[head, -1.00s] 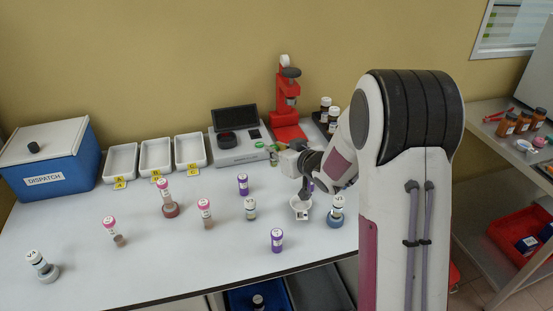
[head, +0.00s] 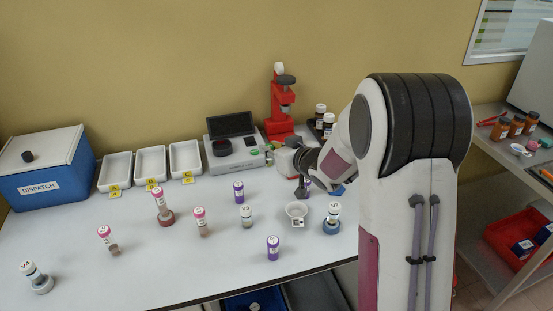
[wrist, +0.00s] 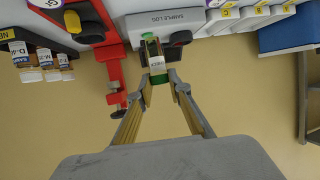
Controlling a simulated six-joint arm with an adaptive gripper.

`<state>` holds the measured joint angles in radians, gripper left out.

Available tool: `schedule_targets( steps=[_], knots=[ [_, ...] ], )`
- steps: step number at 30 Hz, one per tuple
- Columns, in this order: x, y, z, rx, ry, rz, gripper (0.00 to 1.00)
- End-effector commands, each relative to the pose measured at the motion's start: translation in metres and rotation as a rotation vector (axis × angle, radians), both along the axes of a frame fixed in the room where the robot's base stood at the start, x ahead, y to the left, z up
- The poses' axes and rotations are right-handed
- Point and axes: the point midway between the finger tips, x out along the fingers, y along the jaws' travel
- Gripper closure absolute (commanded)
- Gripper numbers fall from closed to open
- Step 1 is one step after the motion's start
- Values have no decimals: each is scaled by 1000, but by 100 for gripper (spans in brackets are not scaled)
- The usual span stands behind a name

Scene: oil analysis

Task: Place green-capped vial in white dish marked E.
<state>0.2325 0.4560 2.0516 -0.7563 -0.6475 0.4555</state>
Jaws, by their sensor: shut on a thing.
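My gripper (wrist: 160,80) is shut on the green-capped vial (wrist: 156,62) in the wrist view. The green cap lies between the fingertips and the pale labelled body extends beyond them. In the head view my gripper (head: 282,160) is at the back of the bench, in front of the red press and right of the grey instrument; the vial is too small there to make out clearly.
Several capped vials stand across the bench; a purple-capped one (head: 273,248) and a white-capped one (head: 332,218) flank the dish. White trays (head: 116,171), the blue dispatch box (head: 45,168), the grey instrument (head: 233,150) and red press (head: 280,110) line the back.

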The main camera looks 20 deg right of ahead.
Motion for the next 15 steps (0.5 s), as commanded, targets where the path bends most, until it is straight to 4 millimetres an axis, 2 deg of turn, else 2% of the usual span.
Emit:
schedule_targets(
  steps=[5, 10, 15],
  knots=[
    [-1, -13, 1, 0, -1, -19, 100],
    [-5, -44, 4, 0, -1, -66, 100],
    [-17, -77, 6, -1, -1, -84, 100]
  ],
)
